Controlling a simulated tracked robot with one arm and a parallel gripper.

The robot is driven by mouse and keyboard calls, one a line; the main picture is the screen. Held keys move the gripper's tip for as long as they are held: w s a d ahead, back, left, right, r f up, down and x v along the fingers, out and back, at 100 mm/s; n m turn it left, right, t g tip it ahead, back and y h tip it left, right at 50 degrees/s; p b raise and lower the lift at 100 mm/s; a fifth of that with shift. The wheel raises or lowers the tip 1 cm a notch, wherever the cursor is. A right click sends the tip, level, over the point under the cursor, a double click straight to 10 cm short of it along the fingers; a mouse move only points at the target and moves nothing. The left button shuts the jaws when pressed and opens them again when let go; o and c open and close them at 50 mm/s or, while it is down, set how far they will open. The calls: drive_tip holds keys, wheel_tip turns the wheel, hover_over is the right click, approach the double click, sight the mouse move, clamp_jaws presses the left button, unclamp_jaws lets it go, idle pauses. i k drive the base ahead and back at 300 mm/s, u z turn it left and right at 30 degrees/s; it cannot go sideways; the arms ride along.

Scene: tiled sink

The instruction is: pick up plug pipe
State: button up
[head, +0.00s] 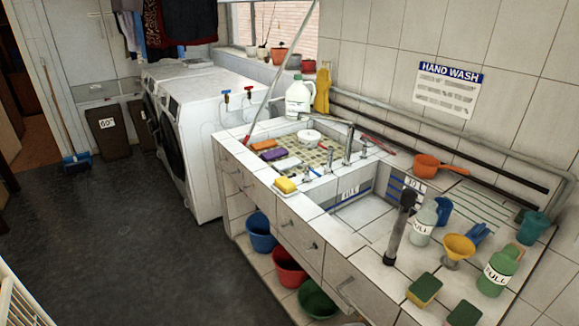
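A dark grey pipe with a thicker black top, which looks like the plug pipe (397,232), stands slightly tilted on the tiled counter (372,275). It is at the front right of the right-hand sink basin (365,213), and its lower end meets the tiles near the counter's front edge. My gripper is not in view, so its distance from the pipe and what it holds cannot be told.
Close to the pipe's right are a clear FULL bottle (423,224), a yellow funnel (459,248), a green FULL bottle (497,272) and sponges (424,289). Coloured buckets (289,266) sit under the counter. Washing machines (195,135) stand at the back. The dark floor (120,240) at left is clear.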

sight(407, 200)
drive_tip(key=u, duration=0.45)
drive_tip(key=i, duration=1.65)
drive_tip(key=z, duration=2.3)
